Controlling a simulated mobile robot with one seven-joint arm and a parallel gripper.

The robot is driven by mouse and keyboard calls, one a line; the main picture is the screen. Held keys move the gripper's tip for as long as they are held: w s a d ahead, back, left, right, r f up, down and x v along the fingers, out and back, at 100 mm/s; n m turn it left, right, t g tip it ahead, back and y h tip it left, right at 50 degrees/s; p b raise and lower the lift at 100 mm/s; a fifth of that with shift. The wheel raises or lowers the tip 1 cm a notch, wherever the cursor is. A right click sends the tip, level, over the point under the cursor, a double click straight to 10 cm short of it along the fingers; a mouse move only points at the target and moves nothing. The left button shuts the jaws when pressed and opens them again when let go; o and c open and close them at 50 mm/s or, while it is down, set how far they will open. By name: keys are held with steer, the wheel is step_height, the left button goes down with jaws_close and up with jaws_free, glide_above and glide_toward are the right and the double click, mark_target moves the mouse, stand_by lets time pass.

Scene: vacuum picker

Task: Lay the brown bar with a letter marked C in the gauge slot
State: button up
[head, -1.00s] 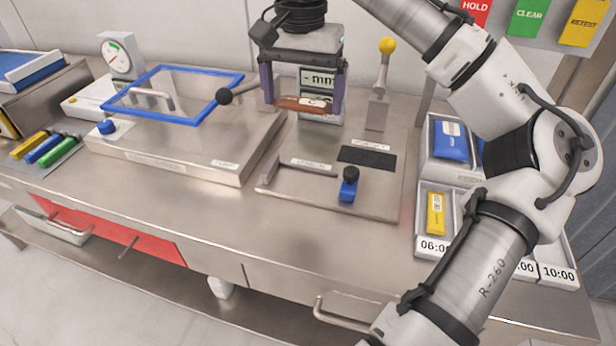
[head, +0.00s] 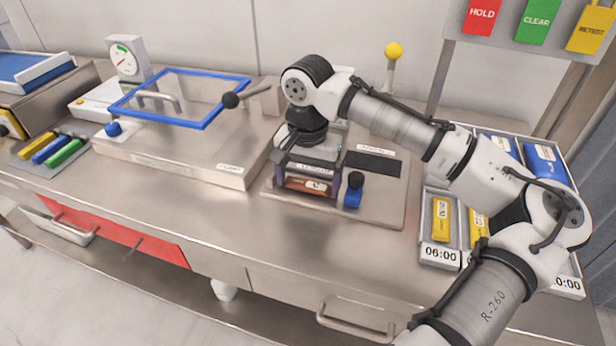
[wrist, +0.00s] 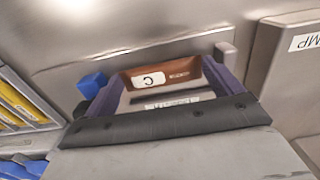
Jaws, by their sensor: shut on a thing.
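The brown bar (head: 308,186) has a white label; in the wrist view the bar (wrist: 180,76) shows the letter C on it. My gripper (head: 307,183) is shut on the bar, with a purple finger at each end. It holds the bar low over the gauge plate (head: 388,207), at the plate's left part where the slot lies. The slot is mostly hidden by my gripper and the bar, so I cannot tell whether the bar touches its floor. The blue slider with a black knob (head: 354,190) stands just right of the bar.
A steel box with a blue-framed clear lid (head: 190,120) stands to the left. Trays with time labels (head: 440,254) and yellow and blue packets stand to the right. A yellow-knobbed lever (head: 393,52) rises behind the plate. The front of the bench is clear.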

mark_target(308, 186)
steer(key=shift+f, duration=0.15)
steer(key=o, duration=0.7)
steer(key=shift+c, duration=0.2)
step_height(308, 186, up, 12)
steer(key=shift+b, duration=0.45)
steer(key=shift+r, duration=0.2)
